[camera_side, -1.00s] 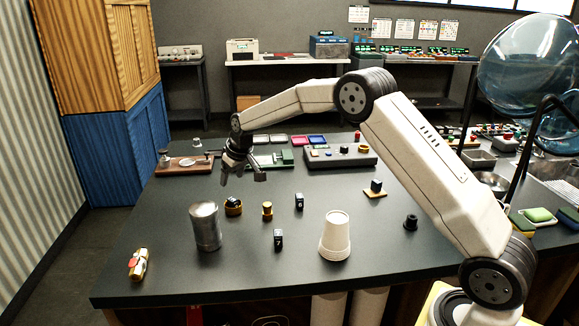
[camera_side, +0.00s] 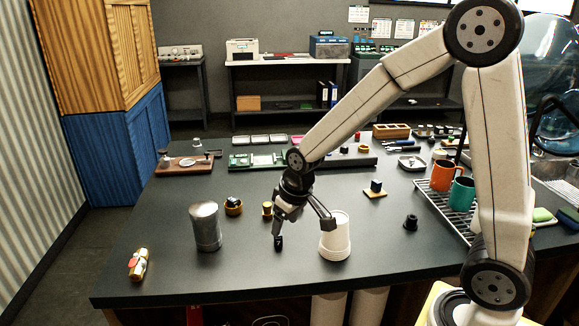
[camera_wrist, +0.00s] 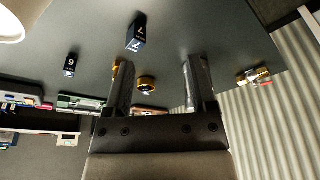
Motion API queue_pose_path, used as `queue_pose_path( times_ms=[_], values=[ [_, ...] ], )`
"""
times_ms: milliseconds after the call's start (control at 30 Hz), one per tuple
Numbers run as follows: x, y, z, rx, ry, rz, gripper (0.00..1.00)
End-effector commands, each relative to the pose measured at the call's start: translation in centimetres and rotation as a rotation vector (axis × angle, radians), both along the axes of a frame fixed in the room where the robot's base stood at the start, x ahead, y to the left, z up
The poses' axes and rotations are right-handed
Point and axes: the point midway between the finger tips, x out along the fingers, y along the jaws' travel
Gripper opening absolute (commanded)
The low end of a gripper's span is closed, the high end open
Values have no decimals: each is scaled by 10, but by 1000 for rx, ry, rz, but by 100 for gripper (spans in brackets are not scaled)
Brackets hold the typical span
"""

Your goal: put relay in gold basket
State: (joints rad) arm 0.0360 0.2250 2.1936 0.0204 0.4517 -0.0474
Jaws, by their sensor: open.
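The gold basket (camera_side: 233,209) is a small round ring-like holder on the dark table, with a small dark block in it. It also shows between my fingers in the wrist view (camera_wrist: 147,85). My gripper (camera_side: 304,226) is open and empty, low over the table between the basket and the white cup. In the wrist view, a black block with a white 7 (camera_wrist: 136,32) and another numbered block (camera_wrist: 70,64) show, apart from the fingers.
A silver can (camera_side: 205,227) stands left of my gripper and an upturned white cup (camera_side: 335,238) close on its right. A brass cylinder (camera_side: 267,209) stands between basket and gripper. A black block sits on a yellow tile (camera_side: 375,194).

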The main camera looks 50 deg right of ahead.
Motion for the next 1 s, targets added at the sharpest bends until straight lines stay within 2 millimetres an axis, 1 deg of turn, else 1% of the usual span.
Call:
queue_pose_path(
  times_ms=[33,200,300,400,500,600,1000],
  values=[
    [-16,3,-1,-1,5,2,73],
    [-64,9,-9,-1,21,4,73],
    [-87,10,-14,-1,30,6,73],
    [-102,12,-17,-1,35,6,73],
    [-110,13,-19,0,38,6,73],
    [-113,13,-20,0,40,6,73],
    [-113,13,-20,0,40,6,73]
  ],
)
